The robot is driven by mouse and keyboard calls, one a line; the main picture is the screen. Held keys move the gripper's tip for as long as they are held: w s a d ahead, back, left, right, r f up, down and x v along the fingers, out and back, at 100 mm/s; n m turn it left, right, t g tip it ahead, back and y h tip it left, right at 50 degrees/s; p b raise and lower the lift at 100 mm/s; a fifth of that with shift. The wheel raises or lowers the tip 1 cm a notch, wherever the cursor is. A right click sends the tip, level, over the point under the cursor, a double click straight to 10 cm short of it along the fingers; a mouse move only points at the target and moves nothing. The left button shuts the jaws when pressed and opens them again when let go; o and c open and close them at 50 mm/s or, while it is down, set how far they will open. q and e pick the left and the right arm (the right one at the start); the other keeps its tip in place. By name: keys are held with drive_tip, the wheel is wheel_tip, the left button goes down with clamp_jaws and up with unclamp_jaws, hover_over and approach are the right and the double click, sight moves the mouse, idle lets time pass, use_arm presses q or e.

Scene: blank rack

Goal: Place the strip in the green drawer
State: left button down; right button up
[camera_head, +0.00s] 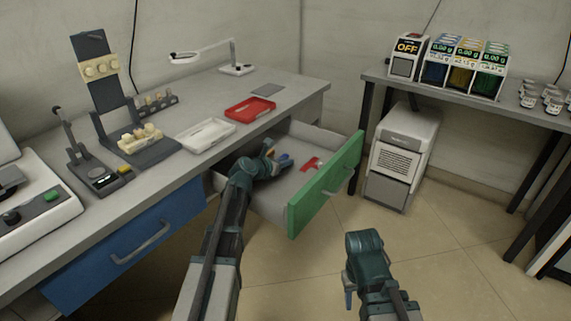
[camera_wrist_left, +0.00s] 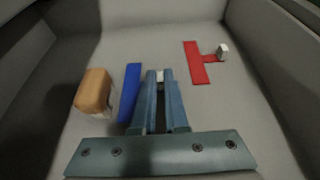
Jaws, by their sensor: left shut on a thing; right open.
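The green-fronted drawer (camera_head: 325,185) is pulled out under the bench. My left gripper (camera_wrist_left: 160,78) is inside it, its fingers shut on a small white tab at the tips. A blue strip (camera_wrist_left: 130,92) lies alongside the left finger; the tab appears to belong to it, but the join is hidden by the finger. A red strip (camera_wrist_left: 195,62) with a short red stem and a white block (camera_wrist_left: 222,52) lies on the drawer floor to the right. It also shows in the head view (camera_head: 311,164). My right gripper (camera_head: 349,294) is open and empty, outside the drawer above the floor.
An orange-brown block (camera_wrist_left: 94,91) stands in the drawer left of the blue strip. A red tray (camera_head: 250,110) and a white tray (camera_head: 205,134) sit on the bench above. A blue drawer (camera_head: 110,255) is closed to the left. The drawer floor's far part is clear.

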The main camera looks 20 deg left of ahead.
use_arm(q)
drive_tip(key=shift+f, duration=0.2)
drive_tip(key=c, duration=0.9)
unclamp_jaws()
drive_tip(key=shift+c, duration=0.2)
drive_tip(key=shift+r, duration=0.2)
drive_tip(key=shift+s+r, duration=0.15)
drive_tip(key=shift+s, duration=0.05)
drive_tip(key=p+v, duration=0.2)
drive_tip(key=v, duration=0.4)
drive_tip(key=shift+s+r+p, duration=0.1)
drive_tip(key=shift+s+p, duration=0.05)
drive_tip(key=shift+p, duration=0.25)
drive_tip(key=shift+s+a, duration=0.25)
drive_tip(key=shift+s, duration=0.05)
